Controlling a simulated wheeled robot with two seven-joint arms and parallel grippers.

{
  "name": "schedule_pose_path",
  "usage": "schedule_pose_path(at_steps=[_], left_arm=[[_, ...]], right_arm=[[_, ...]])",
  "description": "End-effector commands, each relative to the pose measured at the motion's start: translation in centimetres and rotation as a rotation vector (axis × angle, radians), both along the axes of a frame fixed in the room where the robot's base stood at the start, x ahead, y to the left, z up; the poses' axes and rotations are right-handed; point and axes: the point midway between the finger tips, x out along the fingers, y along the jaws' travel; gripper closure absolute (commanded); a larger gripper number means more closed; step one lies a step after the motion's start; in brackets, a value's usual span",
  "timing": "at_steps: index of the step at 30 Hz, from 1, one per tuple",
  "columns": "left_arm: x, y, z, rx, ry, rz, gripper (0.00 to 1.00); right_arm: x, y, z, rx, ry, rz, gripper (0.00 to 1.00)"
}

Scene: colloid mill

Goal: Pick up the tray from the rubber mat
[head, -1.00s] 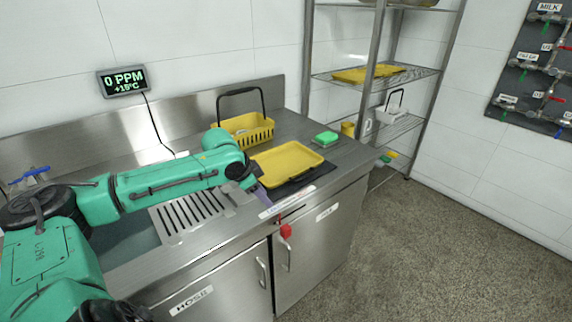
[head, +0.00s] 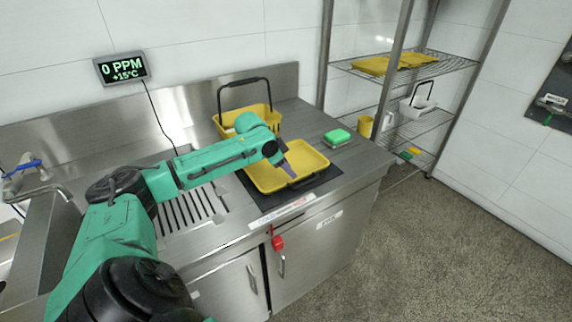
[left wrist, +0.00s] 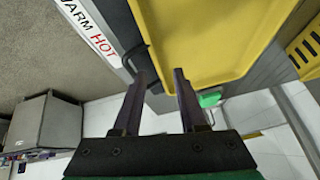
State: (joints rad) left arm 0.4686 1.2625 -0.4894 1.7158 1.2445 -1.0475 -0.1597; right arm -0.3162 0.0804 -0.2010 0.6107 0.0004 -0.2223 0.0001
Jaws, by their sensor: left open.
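The yellow tray (head: 309,157) lies on the black rubber mat (head: 322,180) at the right part of the steel counter. A dark handle shows at its front edge. My left gripper (head: 289,173) is at the tray's front left part, with its fingers pointing down. In the left wrist view, the tray (left wrist: 210,38) lies beyond the fingertips of the open left gripper (left wrist: 165,73). A thin dark loop is close to the left finger. I cannot tell if the fingers touch the tray. Nothing is between them. My right gripper is not in view.
A yellow basket (head: 228,120) with a black handle stands behind my left arm. A green sponge (head: 337,136) lies right of the tray. A red tag hangs at the front edge.

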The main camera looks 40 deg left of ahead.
Motion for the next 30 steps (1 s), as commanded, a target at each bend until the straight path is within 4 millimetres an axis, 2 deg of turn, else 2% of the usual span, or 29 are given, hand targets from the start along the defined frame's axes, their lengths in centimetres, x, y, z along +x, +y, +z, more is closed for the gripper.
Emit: schedule_pose_path(at_steps=[6,10,17,18,20,21,30], left_arm=[[1.7,-0.7,-2.5,-0.002,0.001,0.0,0.59],[2.8,-0.8,-4.6,0.0,0.0,0.0,0.59],[2.9,-0.8,-5.0,0.003,0.0,-0.002,0.59],[2.9,-0.8,-5.0,0.002,0.0,-0.001,0.74],[2.9,-0.8,-5.0,0.002,0.0,-0.001,0.97],[2.9,-0.8,-5.0,0.002,0.0,-0.001,1.0],[2.9,-0.8,-5.0,0.002,0.001,-0.002,1.0]], right_arm=[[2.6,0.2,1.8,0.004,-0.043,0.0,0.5],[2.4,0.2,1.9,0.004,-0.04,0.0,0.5],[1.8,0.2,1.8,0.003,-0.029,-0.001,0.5],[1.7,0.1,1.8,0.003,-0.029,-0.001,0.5],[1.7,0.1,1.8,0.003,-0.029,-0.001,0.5],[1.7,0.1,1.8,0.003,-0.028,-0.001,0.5],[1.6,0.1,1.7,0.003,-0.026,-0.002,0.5]])
